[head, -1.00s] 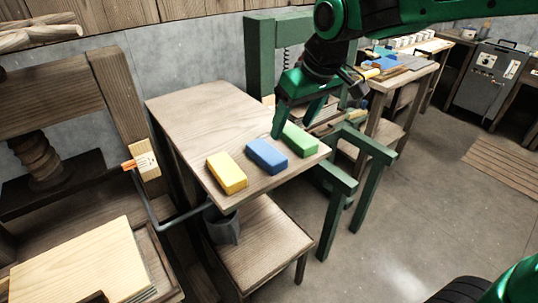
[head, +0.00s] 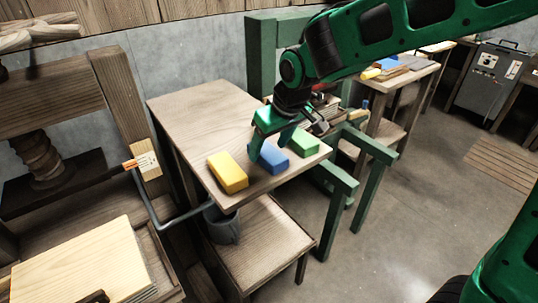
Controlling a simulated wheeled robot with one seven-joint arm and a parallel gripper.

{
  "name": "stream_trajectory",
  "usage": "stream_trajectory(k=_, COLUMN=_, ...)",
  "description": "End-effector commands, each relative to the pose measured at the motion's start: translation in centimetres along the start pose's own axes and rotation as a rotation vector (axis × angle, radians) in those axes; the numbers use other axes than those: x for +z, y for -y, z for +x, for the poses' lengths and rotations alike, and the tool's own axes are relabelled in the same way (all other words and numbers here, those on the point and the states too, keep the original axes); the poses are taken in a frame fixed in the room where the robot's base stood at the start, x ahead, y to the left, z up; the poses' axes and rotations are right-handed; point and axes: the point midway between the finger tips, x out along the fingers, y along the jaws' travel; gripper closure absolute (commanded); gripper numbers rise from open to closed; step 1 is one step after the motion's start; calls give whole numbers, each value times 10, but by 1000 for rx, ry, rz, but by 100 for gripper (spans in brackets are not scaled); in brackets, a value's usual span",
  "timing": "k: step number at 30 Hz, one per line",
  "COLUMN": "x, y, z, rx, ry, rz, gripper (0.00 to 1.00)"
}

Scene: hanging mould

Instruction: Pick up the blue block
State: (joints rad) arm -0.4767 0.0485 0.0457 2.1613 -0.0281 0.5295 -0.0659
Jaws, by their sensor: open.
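The blue block (head: 271,159) lies on the wooden table (head: 190,113), between a yellow block (head: 228,172) on its left and a green block (head: 303,143) on its right. My gripper (head: 270,146) points down over the blue block with its green fingers spread. One finger is near the block's far left side and partly covers it. The other finger is at the block's upper right. I cannot tell whether the fingers touch the block.
The table's front edge is just beyond the blocks. The table's back left is bare. A grey bucket (head: 223,225) sits on the lower shelf (head: 265,245). A green frame (head: 262,55) rises behind.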

Motion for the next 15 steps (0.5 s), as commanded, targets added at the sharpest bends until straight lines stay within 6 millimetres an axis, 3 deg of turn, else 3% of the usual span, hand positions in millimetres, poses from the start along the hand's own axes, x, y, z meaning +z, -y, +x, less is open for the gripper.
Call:
stream_trajectory(k=10, x=0, y=0, z=8, rx=0, ry=0, rz=0, gripper=35)
stream_trajectory(k=15, x=0, y=0, z=8, rx=0, ry=0, rz=0, gripper=76)
